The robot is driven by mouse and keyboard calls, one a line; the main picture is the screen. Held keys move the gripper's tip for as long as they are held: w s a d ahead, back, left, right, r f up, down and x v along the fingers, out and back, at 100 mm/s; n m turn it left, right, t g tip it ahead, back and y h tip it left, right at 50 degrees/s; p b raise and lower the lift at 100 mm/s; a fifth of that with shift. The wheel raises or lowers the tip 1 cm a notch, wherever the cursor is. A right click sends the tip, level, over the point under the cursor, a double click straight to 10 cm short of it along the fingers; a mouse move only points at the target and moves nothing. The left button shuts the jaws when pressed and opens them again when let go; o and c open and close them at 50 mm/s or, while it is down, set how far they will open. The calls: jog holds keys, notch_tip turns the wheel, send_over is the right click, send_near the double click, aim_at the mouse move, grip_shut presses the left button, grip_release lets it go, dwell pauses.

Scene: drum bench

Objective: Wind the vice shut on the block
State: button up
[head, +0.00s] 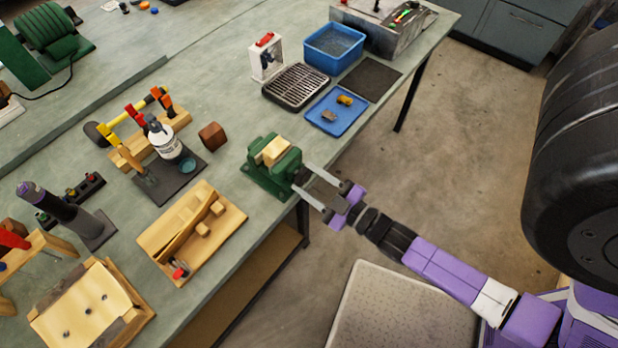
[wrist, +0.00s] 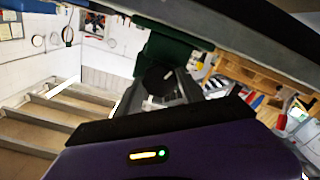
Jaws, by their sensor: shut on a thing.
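The green vice (head: 262,182) stands at the front edge of the bench. A pale wooden block (head: 276,151) sits at the top of the vice between its jaws; I cannot tell how tightly. My gripper (head: 308,184) is at the front of the vice, with its fingers reaching to the handle side. It is shut on the vice handle, which is mostly hidden by the fingers. In the wrist view the green vice body (wrist: 160,50) and a dark round part (wrist: 160,79) show just beyond my gripper.
A blue tray (head: 336,112) with small parts, a black grate (head: 296,88) and a blue bin (head: 333,47) lie behind the vice. A brown block (head: 212,136) and a wooden tray (head: 192,232) are to the left. Open floor lies in front of the bench.

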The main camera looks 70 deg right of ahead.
jog(key=shift+s+f+m, duration=0.15)
jog(key=shift+f+m, duration=0.05)
jog(key=shift+m, duration=0.4)
jog(key=o, duration=1.2)
jog(key=shift+o, duration=0.8)
jog(key=shift+r, duration=0.15)
jog(key=b+v, duration=0.2)
jog(key=v, duration=0.5)
jog(key=shift+s, duration=0.35)
jog(key=shift+a, duration=0.1)
